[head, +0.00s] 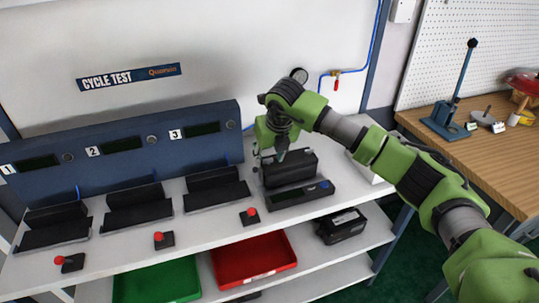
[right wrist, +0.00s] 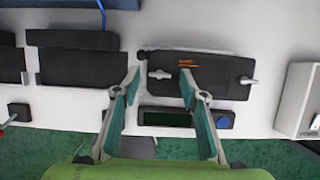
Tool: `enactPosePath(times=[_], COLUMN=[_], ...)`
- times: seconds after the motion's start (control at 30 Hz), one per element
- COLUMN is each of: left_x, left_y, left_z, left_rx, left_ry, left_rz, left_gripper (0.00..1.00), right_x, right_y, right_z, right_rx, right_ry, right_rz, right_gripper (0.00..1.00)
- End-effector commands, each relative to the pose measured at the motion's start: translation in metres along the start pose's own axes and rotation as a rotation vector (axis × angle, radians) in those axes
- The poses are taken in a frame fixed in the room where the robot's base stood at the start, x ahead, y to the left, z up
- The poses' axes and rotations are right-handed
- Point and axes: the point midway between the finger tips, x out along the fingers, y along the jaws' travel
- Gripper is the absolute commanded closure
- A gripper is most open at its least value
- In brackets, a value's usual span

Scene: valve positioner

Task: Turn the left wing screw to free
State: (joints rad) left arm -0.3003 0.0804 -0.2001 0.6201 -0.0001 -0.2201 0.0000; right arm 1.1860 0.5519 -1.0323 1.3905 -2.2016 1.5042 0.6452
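The black valve positioner (head: 291,173) sits on the white bench at the right end of the row. In the right wrist view the positioner (right wrist: 215,90) is seen from above. Its left wing screw (right wrist: 160,75) is a small pale wing near its left edge. The right wing screw (right wrist: 249,80) is at its right edge. My right gripper (right wrist: 161,71) is open, its fingers apart on either side of the left wing screw. I cannot tell whether they touch it. In the head view, my right gripper (head: 279,157) hangs over the positioner and hides part of it. My left gripper is not in view.
A black unit with a display and blue button (head: 300,195) lies in front of the positioner. A blue test panel (head: 120,150) and several black cradles stand to the left. Red-knobbed switches line the front. Red (head: 253,258) and green (head: 158,282) trays sit on the shelf below.

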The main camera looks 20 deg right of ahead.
Motion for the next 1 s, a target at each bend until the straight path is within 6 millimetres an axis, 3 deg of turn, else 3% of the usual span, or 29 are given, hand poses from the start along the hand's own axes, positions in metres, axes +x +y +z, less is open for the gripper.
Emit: enactPosePath(times=[0.2,0.37,0.77,1.0], left_x=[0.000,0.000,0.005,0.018], left_y=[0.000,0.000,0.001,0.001], left_z=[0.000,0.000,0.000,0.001], left_rx=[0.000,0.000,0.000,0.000], left_ry=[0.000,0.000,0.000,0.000], left_rz=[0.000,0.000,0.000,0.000], left_gripper=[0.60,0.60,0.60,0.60], right_x=[0.001,0.000,0.001,0.002], right_y=[0.000,0.000,-0.001,-0.003], right_z=[0.000,0.000,0.000,0.000], right_rx=[0.000,0.000,-0.037,-0.168], right_ry=[0.000,0.000,0.000,-0.001], right_rz=[0.000,0.000,0.017,0.070], right_gripper=[0.61,1.00,1.00,1.00])
